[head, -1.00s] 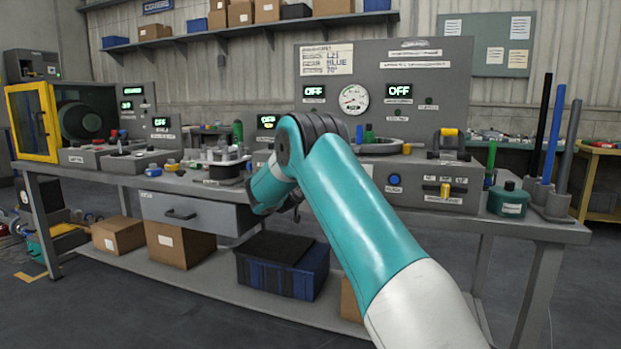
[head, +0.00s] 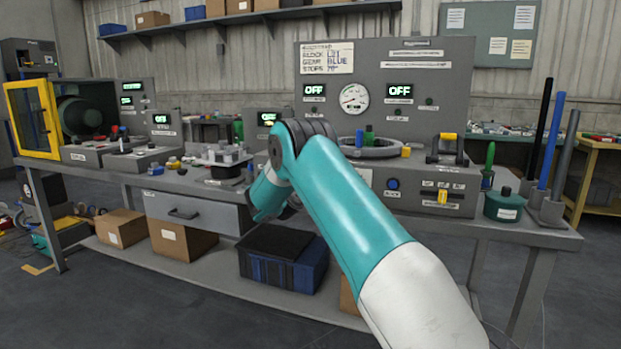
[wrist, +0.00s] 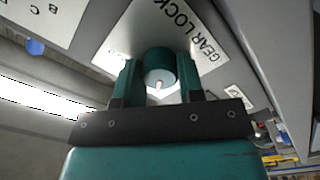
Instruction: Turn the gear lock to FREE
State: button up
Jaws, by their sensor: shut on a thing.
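The gear lock knob (wrist: 160,61) is a dark teal round knob with a pale face and a small light peg in the wrist view. It sits by a white plate lettered GEAR LOCK (wrist: 207,42). My gripper (wrist: 158,80) is shut on the knob, one teal finger on each side. I cannot read which setting the knob points at; no FREE mark is legible. In the head view my arm hides the gripper and the knob, at the front of the workbench (head: 480,228).
A grey drawer (head: 195,212) hangs under the bench left of my arm. A blue crate (head: 283,262) and cardboard boxes (head: 182,240) stand on the lower shelf. A control panel (head: 440,70) with OFF displays rises behind. Upright rods (head: 553,140) stand at the right end.

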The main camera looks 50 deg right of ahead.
jog(key=shift+s+f+n+p, duration=0.1)
jog(key=shift+n+p, duration=0.4)
jog(key=shift+n, duration=0.4)
jog(key=o, duration=0.9)
jog(key=b+v, duration=0.1)
jog(key=v, duration=1.6)
jog(key=shift+a, duration=0.2)
